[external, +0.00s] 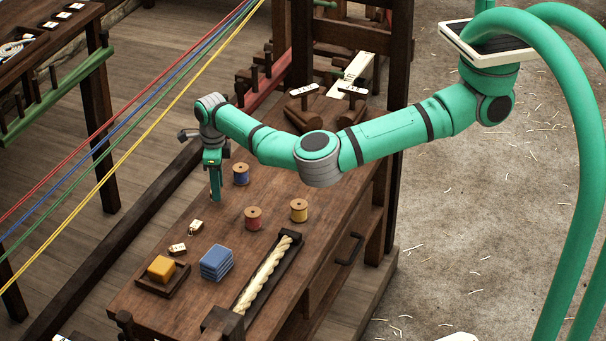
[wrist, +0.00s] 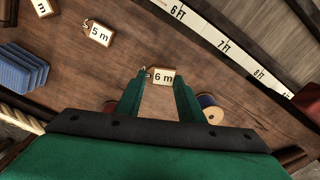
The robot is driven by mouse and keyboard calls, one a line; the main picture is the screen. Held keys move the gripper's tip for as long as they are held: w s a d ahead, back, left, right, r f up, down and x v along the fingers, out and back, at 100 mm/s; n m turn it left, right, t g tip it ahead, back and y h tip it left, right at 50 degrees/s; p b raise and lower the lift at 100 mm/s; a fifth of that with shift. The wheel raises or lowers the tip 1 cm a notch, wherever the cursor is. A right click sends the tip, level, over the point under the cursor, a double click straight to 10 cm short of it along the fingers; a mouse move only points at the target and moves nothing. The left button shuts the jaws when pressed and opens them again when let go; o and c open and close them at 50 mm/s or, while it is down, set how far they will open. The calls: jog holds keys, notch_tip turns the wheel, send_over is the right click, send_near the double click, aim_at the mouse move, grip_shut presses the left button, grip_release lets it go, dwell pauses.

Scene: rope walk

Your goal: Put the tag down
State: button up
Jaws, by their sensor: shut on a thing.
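My gripper (external: 216,197) is over the workbench, pointing down, left of the blue spool. In the wrist view its two green fingers (wrist: 160,82) are shut on a small cream tag (wrist: 163,77) marked "6 m", with a small metal ring at its left end. The tag lies flat side up at the fingertips. I cannot tell whether it touches the wood or hangs just above it. In the external view the tag is too small or hidden at the fingertips.
Two other tags lie on the bench, one marked "5 m" (wrist: 98,33) and another (external: 177,249). Blue (external: 240,174), red (external: 253,219) and yellow (external: 299,211) spools stand nearby. A folded blue cloth (external: 216,263), yellow block (external: 161,268) and rope (external: 266,272) are nearer the front.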

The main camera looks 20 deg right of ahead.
jog(key=shift+a+f, duration=0.1)
jog(key=shift+f, duration=1.5)
jog(key=shift+f, duration=0.1)
jog(key=o, duration=1)
notch_tip(320, 180, up, 12)
jog(key=shift+r, duration=0.1)
